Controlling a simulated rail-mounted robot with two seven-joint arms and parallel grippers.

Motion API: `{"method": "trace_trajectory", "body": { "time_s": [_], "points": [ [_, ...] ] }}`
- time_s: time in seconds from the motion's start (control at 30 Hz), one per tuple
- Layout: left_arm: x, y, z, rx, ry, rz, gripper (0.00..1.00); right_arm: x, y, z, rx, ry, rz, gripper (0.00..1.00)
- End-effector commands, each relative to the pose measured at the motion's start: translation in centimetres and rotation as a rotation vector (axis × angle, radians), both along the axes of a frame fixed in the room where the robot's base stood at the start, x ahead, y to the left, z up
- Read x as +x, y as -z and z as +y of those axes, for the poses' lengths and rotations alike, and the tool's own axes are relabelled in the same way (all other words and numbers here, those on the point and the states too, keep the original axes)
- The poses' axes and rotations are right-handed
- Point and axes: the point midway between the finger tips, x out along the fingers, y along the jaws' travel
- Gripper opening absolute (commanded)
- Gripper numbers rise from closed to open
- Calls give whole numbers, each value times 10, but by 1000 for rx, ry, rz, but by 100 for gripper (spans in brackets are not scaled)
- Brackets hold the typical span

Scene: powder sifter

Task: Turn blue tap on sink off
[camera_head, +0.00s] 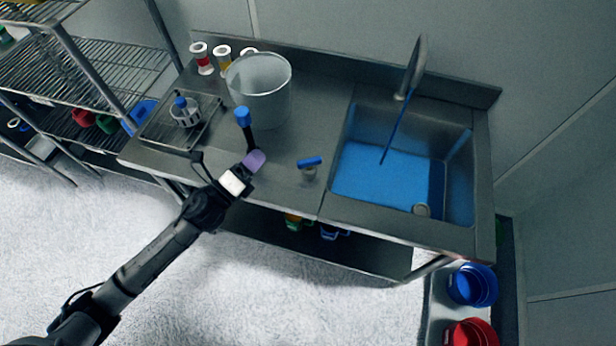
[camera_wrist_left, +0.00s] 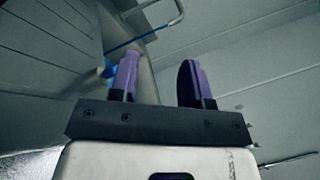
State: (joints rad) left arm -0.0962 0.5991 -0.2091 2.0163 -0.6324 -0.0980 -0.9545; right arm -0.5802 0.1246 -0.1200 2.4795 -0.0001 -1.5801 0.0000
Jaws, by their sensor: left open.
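The metal sink (camera_head: 460,165) holds blue water, and a blue stream (camera_head: 391,127) runs from its curved spout (camera_head: 412,68). A small blue tap handle (camera_head: 310,162) sits on a short grey base on the counter, left of the basin. My left gripper (camera_head: 253,160), with purple fingers, is over the counter's front part, left of that handle and apart from it. In the left wrist view, its fingers (camera_wrist_left: 157,82) are open with nothing between them. The spout (camera_wrist_left: 172,18) and stream show beyond them, and a blue piece (camera_wrist_left: 108,70) is partly hidden by the left finger.
A dark post with a blue top (camera_head: 243,116) stands close behind my left gripper. A clear bucket (camera_head: 262,90), a tray (camera_head: 158,127) and several small jars are on the counter. A wire shelf (camera_head: 80,80) is at left. Blue (camera_head: 471,285) and red containers are at lower right.

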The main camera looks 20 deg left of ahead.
Motion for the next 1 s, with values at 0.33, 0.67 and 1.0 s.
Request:
{"method": "trace_trajectory", "body": {
  "time_s": [0.33,0.67,1.0],
  "points": [
    [19,81,3,675,336,-370,44,0,103,2,5,4,1,100],
    [21,103,9,891,462,-483,44,0,123,2,8,5,0,100],
    [53,101,-32,895,466,-489,44,0,118,2,6,4,-1,100]
  ]
}}
